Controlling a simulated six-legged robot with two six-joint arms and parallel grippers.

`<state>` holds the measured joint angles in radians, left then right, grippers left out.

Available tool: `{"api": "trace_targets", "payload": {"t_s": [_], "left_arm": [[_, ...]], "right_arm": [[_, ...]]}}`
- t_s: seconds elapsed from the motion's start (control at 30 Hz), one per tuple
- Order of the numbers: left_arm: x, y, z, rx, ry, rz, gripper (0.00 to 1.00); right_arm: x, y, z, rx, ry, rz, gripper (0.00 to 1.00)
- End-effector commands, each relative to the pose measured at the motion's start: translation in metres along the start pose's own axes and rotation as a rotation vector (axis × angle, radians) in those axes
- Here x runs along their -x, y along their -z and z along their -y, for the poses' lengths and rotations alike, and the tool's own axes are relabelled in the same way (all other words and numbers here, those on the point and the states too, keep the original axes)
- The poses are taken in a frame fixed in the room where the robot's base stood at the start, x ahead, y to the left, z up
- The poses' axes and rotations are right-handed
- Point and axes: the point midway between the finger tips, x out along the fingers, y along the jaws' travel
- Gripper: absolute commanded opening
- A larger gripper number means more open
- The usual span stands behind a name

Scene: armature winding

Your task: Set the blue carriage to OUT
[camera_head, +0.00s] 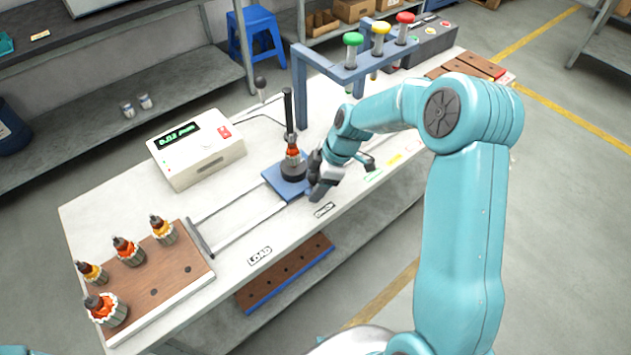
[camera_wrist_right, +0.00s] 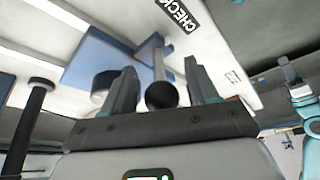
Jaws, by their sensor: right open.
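The blue carriage (camera_head: 273,179) sits on two rails near the middle of the table, close to the CHECK label (camera_head: 324,210). It carries a dark round base (camera_head: 293,170) with an orange armature (camera_head: 292,150) upright on it. In the right wrist view, the carriage (camera_wrist_right: 92,62) has a rod ending in a black ball knob (camera_wrist_right: 161,95). My right gripper (camera_head: 318,183) is at the carriage's right side. Its open fingers (camera_wrist_right: 164,88) stand on either side of the knob, with gaps visible.
A LOAD label (camera_head: 259,255) lies nearer the left rail end. A wooden rack (camera_head: 180,273) with several armatures is at front left. A white display box (camera_head: 197,150) stands behind the rails. A blue gantry (camera_head: 301,95) with coloured knobs rises behind my right arm.

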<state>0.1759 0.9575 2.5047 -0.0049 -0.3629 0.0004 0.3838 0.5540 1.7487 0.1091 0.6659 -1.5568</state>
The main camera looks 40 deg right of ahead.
Motion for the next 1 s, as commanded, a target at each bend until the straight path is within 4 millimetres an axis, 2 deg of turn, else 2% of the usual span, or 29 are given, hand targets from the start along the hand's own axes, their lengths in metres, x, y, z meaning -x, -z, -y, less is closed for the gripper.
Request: {"api": "trace_targets", "payload": {"t_s": [0.27,0.4,0.43,0.47,0.77,1.0], "left_arm": [[0.000,0.000,0.000,0.000,0.000,0.000,0.00],[0.000,0.000,0.000,0.000,0.000,0.000,0.00],[0.000,0.000,0.000,0.000,0.000,0.000,0.00],[0.000,0.000,0.000,0.000,0.000,0.000,0.00],[-0.003,0.000,0.001,0.000,0.000,0.000,0.00],[-0.014,0.000,0.005,0.000,0.000,0.000,0.00]], "right_arm": [[-0.002,0.000,0.000,0.000,0.000,0.000,0.58],[-0.002,0.000,0.000,0.000,0.000,0.000,0.13],[-0.002,0.000,0.000,0.000,0.000,0.000,0.03],[-0.002,0.000,0.000,0.001,0.000,0.000,0.00],[-0.001,-0.005,-0.003,0.000,-0.002,0.000,0.00],[0.006,-0.024,-0.018,-0.001,-0.006,0.001,0.00]]}}
